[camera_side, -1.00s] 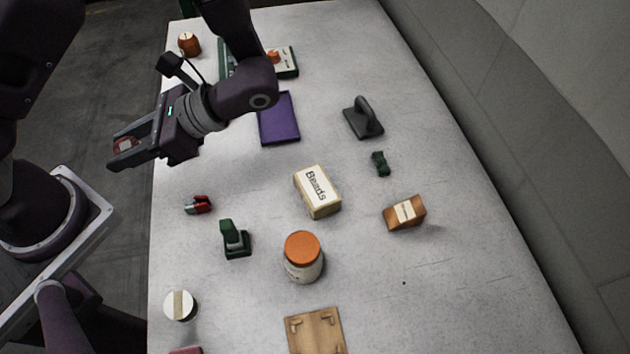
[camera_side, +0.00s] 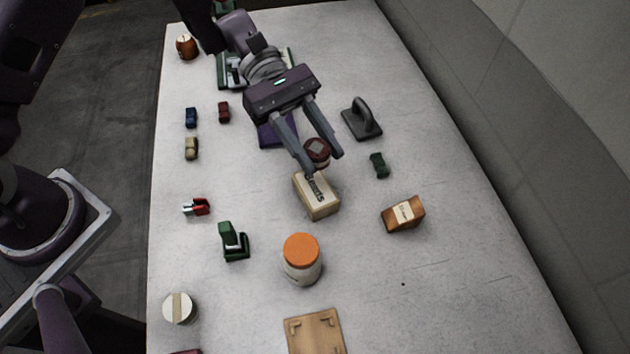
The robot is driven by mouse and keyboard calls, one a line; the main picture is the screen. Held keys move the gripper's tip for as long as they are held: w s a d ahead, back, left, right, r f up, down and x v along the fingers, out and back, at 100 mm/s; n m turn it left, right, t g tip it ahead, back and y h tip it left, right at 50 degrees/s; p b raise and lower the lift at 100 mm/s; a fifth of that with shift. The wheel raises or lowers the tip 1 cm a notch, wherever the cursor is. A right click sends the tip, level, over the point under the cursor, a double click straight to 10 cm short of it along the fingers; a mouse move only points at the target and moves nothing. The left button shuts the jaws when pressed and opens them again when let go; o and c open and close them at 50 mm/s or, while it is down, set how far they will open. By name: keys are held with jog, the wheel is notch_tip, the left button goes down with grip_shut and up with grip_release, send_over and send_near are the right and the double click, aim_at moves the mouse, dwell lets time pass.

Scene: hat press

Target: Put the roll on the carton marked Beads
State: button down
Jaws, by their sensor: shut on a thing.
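My gripper (camera_side: 322,160) is in the upper middle of the side view, fingers pointing toward the front. It is shut on the roll (camera_side: 316,147), a dark red round piece with a pale square label, held between the fingertips.
A jar with an orange lid (camera_side: 302,258) and a green stapler-like tool (camera_side: 233,240) stand in front of the carton. A brown box (camera_side: 403,213) is at right, a dark handled block (camera_side: 361,119) behind it. A purple pad (camera_side: 268,136) lies under the arm.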

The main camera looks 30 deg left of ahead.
aim_at(316, 188)
notch_tip(316, 188, down, 8)
jog(key=shift+f, duration=0.15)
jog(key=c, duration=0.9)
grip_release()
